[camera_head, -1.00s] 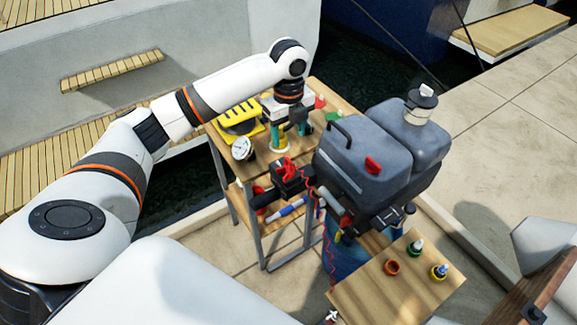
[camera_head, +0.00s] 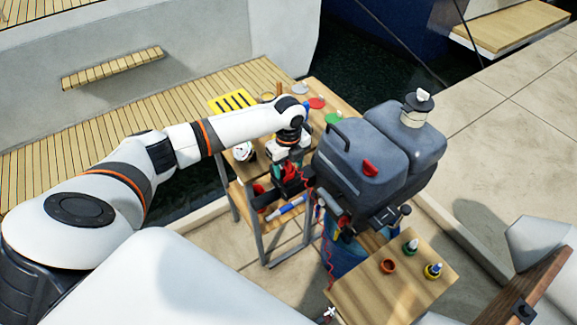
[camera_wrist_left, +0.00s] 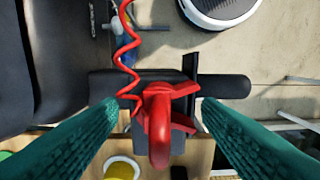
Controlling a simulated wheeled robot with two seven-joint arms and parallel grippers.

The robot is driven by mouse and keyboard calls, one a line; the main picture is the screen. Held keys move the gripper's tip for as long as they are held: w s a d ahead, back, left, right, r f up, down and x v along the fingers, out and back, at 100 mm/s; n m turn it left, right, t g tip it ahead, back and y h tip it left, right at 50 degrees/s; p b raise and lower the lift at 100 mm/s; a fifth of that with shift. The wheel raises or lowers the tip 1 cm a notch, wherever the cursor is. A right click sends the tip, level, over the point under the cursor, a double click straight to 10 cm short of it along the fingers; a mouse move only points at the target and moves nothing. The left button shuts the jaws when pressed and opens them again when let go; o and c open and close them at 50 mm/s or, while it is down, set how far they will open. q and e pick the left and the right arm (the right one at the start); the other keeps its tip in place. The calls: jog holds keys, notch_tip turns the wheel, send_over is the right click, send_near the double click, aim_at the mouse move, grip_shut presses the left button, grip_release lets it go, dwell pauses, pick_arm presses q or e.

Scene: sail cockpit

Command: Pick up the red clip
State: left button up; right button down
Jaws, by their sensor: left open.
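The red clip (camera_wrist_left: 159,125) is a curved loop with two prongs, joined to a red coiled cord (camera_wrist_left: 127,45). In the left wrist view it lies between the two green fingers of my left gripper (camera_wrist_left: 162,112), with a gap on each side. It rests over a black bar (camera_wrist_left: 225,86). In the head view the clip (camera_head: 289,172) shows small and partly covered by my left gripper (camera_head: 284,172), beside the grey outboard motor (camera_head: 365,150). My left gripper is open and points down at it. My right gripper is not in view.
The grey motor stands close to the right of my left gripper. A lower wooden board (camera_head: 400,290) at front right carries small bottles and an orange cup.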

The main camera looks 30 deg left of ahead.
pick_arm(q)
jog(key=shift+c, duration=0.3)
jog(key=c, duration=1)
